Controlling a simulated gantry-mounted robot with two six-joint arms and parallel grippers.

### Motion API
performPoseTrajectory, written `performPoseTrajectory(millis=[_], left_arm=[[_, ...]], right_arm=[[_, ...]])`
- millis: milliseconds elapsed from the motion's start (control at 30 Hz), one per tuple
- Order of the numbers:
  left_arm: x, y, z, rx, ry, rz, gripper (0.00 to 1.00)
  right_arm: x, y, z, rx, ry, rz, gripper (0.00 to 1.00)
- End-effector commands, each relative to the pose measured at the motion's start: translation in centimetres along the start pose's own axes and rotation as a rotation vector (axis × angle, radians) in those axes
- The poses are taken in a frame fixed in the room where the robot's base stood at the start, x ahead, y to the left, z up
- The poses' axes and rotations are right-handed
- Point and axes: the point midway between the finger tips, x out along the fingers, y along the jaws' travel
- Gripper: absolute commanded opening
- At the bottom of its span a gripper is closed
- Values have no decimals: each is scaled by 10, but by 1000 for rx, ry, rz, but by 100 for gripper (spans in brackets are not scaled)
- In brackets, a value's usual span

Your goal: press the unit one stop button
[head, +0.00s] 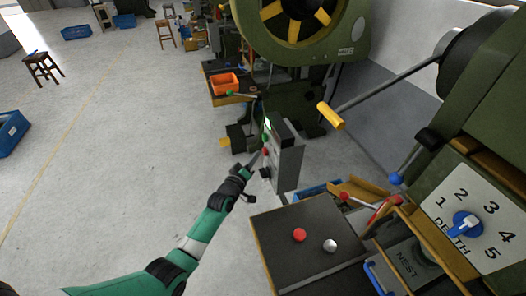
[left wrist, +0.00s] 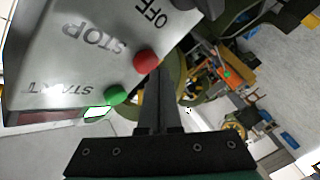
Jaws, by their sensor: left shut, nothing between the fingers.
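A grey control box (head: 287,165) stands upright near the middle of the head view. In the left wrist view its panel (left wrist: 60,60) fills the upper left, with the words START, STOP and OFF. The red stop button (left wrist: 147,59) is beside STOP, and the green start button (left wrist: 117,95) is beside START. The red button (head: 265,152) also shows small in the head view. My left gripper (head: 257,160) is shut and empty, its fingertips (left wrist: 157,76) close to the red button. I cannot tell whether they touch it. My right gripper is not in view.
A dark table (head: 315,240) with a red ball-shaped knob (head: 300,235) and a silver one stands in front of the box. A green machine with a DEPTH dial (head: 467,223) is on the right. The floor (head: 110,150) at left is mostly clear.

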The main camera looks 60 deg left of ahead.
Motion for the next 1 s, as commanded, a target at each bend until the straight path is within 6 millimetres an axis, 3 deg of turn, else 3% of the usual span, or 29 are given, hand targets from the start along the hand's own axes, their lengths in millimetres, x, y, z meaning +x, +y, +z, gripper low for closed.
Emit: performPoseTrajectory(millis=[1000], left_arm=[[4, 3, 3, 0, 0, -1, 0]], right_arm=[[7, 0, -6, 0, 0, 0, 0]])
